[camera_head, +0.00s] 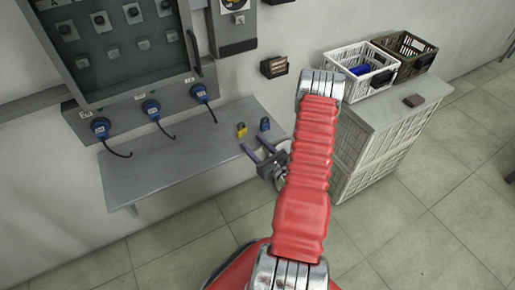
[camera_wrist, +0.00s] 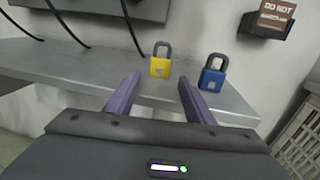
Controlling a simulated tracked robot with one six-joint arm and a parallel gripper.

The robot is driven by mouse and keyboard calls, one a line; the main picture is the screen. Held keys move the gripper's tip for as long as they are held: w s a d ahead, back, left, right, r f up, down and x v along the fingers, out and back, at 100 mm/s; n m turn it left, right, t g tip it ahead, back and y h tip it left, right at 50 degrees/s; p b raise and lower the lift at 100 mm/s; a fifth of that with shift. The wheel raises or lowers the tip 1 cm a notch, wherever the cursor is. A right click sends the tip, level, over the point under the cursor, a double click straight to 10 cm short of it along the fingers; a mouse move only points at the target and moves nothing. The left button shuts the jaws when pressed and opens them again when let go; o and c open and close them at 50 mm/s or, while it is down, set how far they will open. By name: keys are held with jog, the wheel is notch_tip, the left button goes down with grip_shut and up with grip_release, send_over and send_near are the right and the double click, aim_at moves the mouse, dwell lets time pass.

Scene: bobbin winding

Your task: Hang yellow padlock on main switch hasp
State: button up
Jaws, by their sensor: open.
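The yellow padlock (camera_wrist: 160,66) stands upright on the grey shelf (camera_wrist: 75,70), its shackle up. It also shows in the head view (camera_head: 241,129). A blue padlock (camera_wrist: 213,74) stands to its right, also upright. My gripper (camera_wrist: 158,78) is open and empty, its two purple fingers pointing at the shelf. The yellow padlock appears between the fingertips in the wrist view but beyond them; in the head view my gripper (camera_head: 262,150) is in front of the padlock, apart from it. The main switch (camera_head: 234,6) is on the grey box at the top, partly cut off; a hasp is too small to tell.
A grey panel (camera_head: 130,45) with several switches hangs on the wall, with blue plugs and black cables below it. A small box with a "DO NOT" label (camera_head: 274,67) is on the wall. A white crate (camera_head: 345,65) and a brown crate (camera_head: 425,47) stand on a cabinet at right.

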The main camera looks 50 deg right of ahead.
aim_at(241, 124)
jog(key=shift+w+d, duration=0.25)
jog(key=shift+w, duration=1.3)
jog(key=shift+w+d, duration=0.2)
jog(key=shift+w, duration=1.35)
jog(key=c, duration=1.1)
jog(key=shift+r, duration=2.5)
